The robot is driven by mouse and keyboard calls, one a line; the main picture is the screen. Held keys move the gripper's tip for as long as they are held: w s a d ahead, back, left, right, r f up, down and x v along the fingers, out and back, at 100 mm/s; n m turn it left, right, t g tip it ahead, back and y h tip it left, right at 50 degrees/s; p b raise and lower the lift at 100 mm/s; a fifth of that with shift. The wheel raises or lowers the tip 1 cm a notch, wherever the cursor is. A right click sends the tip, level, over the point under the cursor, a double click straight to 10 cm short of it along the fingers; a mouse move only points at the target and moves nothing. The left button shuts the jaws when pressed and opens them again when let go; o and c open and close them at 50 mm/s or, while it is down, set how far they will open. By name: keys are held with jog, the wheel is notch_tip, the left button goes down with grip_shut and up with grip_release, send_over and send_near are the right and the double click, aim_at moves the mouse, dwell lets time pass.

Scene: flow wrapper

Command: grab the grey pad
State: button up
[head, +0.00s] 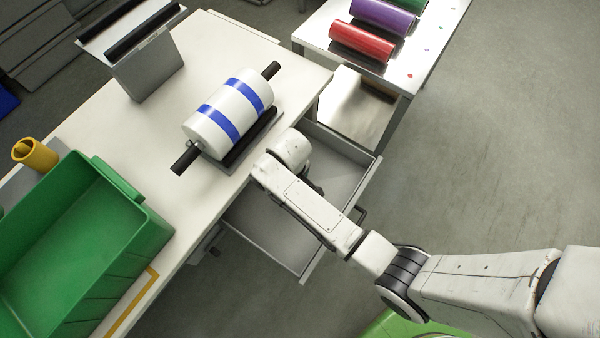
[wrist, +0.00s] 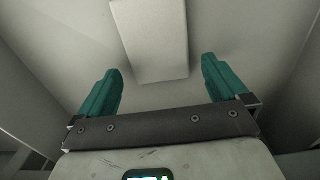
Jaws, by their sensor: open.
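The grey pad (wrist: 150,42) is a pale grey block lying on the drawer floor in the wrist view. My gripper (wrist: 160,90) is open, with its two teal fingers apart and nothing between the tips. The pad lies beyond the fingertips, roughly in line with the gap, and its near end reaches close to the tip level. In the head view my arm reaches over the open drawer (head: 270,238), and the wrist hides the gripper and the pad.
The drawer walls stand on both sides of my gripper. On the white table (head: 192,42) are a white roll with blue bands (head: 228,112) and a green bin (head: 70,250). A side table (head: 432,45) holds red (head: 362,42), purple (head: 383,17) and green rolls.

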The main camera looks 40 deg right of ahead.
jog(key=shift+f, duration=0.75)
jog(key=shift+c, duration=0.3)
jog(key=c, duration=1)
jog(key=shift+r, duration=0.15)
